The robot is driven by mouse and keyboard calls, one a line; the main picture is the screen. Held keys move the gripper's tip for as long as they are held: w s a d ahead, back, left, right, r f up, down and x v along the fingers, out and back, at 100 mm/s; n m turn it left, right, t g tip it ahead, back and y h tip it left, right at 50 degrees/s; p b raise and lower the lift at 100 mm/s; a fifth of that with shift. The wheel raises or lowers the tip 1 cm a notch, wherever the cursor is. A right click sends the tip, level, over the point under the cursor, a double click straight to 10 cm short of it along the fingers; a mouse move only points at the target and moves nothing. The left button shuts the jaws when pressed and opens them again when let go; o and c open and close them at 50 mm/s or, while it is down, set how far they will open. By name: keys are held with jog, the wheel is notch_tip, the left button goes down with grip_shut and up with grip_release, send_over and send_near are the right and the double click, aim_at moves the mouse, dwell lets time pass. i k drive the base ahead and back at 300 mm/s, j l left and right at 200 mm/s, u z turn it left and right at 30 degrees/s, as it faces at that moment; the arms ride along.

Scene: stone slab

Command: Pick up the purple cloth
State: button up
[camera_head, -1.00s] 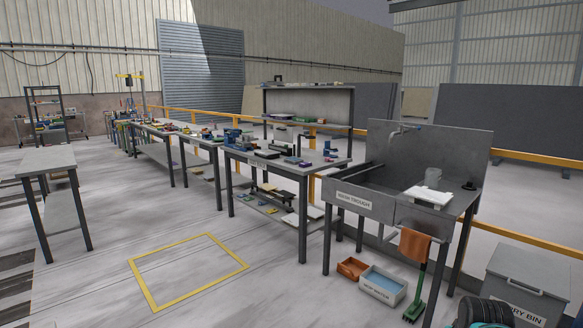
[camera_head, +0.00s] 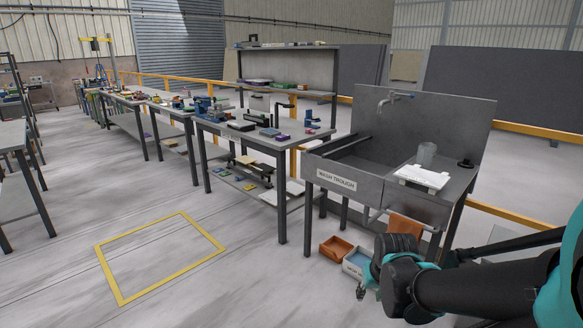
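A small purple item (camera_head: 283,137) lies near the front right edge of the middle workbench (camera_head: 240,134). It is too small to tell whether it is a cloth. My gripper (camera_head: 364,288) shows at the lower right, at the end of my black and teal arm. It is in front of the wash trough, well apart from the purple item. Its fingers are small and partly hidden, so I cannot tell whether they are open.
The wash trough (camera_head: 328,164) stands right of the workbench, with an orange cloth (camera_head: 405,229) hanging at its front. An orange bin (camera_head: 335,248) and a pale bin (camera_head: 355,261) sit below. Floor around the yellow square (camera_head: 112,274) is clear.

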aim_at(285, 137)
jog(key=i+j+u, duration=0.15)
jog(key=i+u, duration=0.2)
jog(key=i, duration=0.25)
jog(key=i+u, duration=0.35)
jog(key=i, duration=0.2)
jog(key=i+l+u, duration=0.15)
jog(key=i+u, duration=0.2)
jog(key=i, duration=0.25)
jog(key=i+z, duration=0.35)
jog(key=i, duration=0.2)
jog(key=i+j+z, duration=0.1)
jog(key=i+z, duration=0.25)
jog(key=i, duration=0.15)
jog(key=i+j+z, duration=0.35)
jog(key=i, duration=0.15)
jog(key=l, duration=0.1)
